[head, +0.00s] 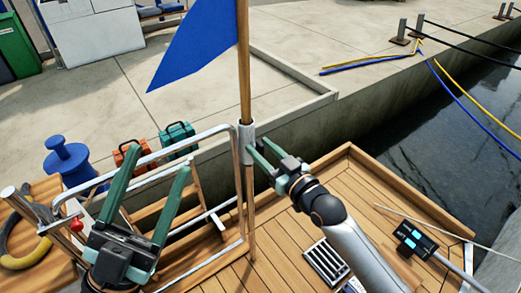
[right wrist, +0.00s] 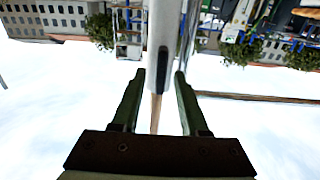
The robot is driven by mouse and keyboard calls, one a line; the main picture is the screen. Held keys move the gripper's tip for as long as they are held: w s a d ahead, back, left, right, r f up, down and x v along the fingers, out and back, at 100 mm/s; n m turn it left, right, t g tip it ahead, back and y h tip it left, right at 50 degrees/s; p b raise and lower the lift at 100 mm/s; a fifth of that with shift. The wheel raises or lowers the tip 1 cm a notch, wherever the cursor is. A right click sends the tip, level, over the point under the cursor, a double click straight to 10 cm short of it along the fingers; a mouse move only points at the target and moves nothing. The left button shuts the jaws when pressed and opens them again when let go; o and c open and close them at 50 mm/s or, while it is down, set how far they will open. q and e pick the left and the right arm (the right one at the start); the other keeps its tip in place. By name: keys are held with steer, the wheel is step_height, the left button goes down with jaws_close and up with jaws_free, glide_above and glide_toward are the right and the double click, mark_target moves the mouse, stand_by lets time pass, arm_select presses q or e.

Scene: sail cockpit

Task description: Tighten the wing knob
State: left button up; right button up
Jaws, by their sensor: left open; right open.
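A blue flag (head: 193,45) hangs on a wooden staff (head: 244,65). The staff stands in a grey metal socket (head: 247,137) at the rail's corner post. My left gripper (head: 155,162) is open and empty, left of the staff near the rail.
A metal rail (head: 180,142) runs left of the staff. A blue bollard (head: 67,160), an orange case (head: 128,157) and a teal case (head: 177,138) stand beyond it. A grate (head: 326,262) lies in the wooden deck (head: 285,240).

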steer(key=shift+w+a, duration=0.2)
steer(key=shift+w, duration=0.05)
steer(key=shift+c, duration=0.3)
jaws_close()
